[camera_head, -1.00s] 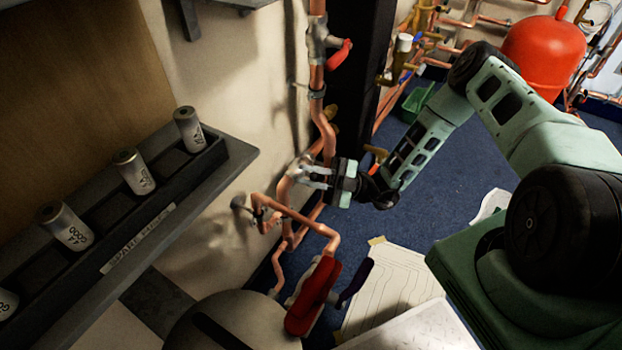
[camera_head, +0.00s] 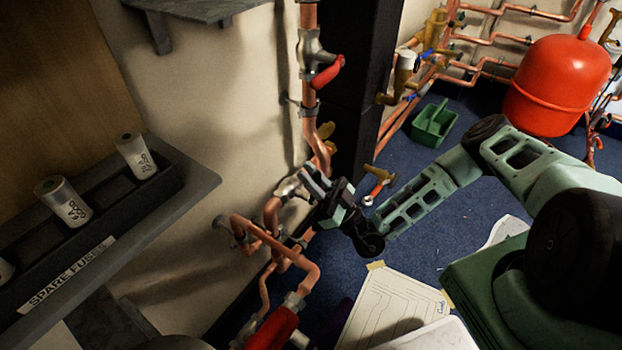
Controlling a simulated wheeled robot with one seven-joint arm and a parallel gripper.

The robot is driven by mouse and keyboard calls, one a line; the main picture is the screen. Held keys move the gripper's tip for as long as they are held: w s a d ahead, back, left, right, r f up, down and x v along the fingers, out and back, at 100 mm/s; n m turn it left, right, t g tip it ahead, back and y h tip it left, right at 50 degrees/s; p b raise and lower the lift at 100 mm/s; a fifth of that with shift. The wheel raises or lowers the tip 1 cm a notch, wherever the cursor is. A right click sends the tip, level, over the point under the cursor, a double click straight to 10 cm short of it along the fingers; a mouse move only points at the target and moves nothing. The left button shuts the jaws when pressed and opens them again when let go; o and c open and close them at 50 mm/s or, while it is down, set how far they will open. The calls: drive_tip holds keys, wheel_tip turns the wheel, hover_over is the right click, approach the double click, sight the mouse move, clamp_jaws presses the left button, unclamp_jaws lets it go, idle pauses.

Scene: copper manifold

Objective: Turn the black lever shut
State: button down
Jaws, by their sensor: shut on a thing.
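My gripper (camera_head: 306,181) is at the silver valve (camera_head: 287,188) on the copper pipe, in the middle of the head view. Its fingers point up and left, and they are shut at the valve's handle. The black lever is hidden between and behind the fingers, so its exact angle cannot be told. My wrist hangs to the lower right of the valve, with the arm coming in from the right.
A grey fuse shelf (camera_head: 190,195) juts out at left. A dark post (camera_head: 355,90) stands behind. A red tank (camera_head: 560,85) and green caddy (camera_head: 435,124) are at right.

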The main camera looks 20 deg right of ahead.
drive_tip(key=shift+w+d+f+m+t+h, duration=0.1)
drive_tip(key=shift+w+d+m+t+h, duration=0.15)
drive_tip(key=shift+m+t+h, duration=0.3)
drive_tip(key=c, duration=1.3)
unclamp_jaws()
drive_tip(key=shift+d, duration=0.1)
drive_tip(key=shift+c, duration=0.2)
drive_tip(key=shift+s+f, duration=0.1)
drive_tip(key=shift+s, duration=0.05)
drive_tip(key=b+v, duration=0.9)
drive_tip(key=v, duration=0.8)
drive_tip(key=shift+b, duration=0.3)
drive_tip(key=shift+g, duration=0.25)
